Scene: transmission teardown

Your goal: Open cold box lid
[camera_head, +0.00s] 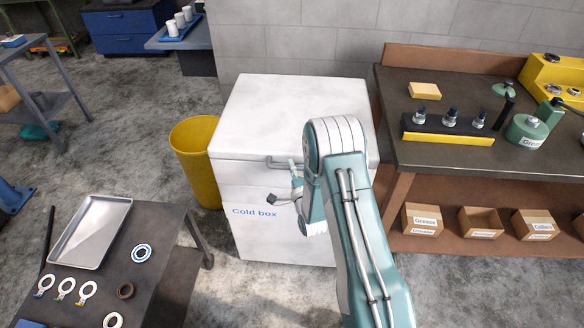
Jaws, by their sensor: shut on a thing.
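The white cold box (256,228) stands on the floor in the middle, against the grey block wall, with blue "Cold box" lettering on its front. Its white lid (260,112) lies flat on top and looks closed. A grey handle (272,163) runs along the lid's front edge; its right part is hidden by my arm. My gripper (290,172) is at the front of the box, at this handle, and is shut on it. My arm hides most of the jaws and the right part of the box front, so the exact grip is hard to see.
A yellow bin (197,165) stands close to the box's left side. A workbench (500,177) with parts stands close on the right, labelled cartons below. A dark table (180,240) with a metal tray (92,232) and rings is at front left. Above the lid looks clear.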

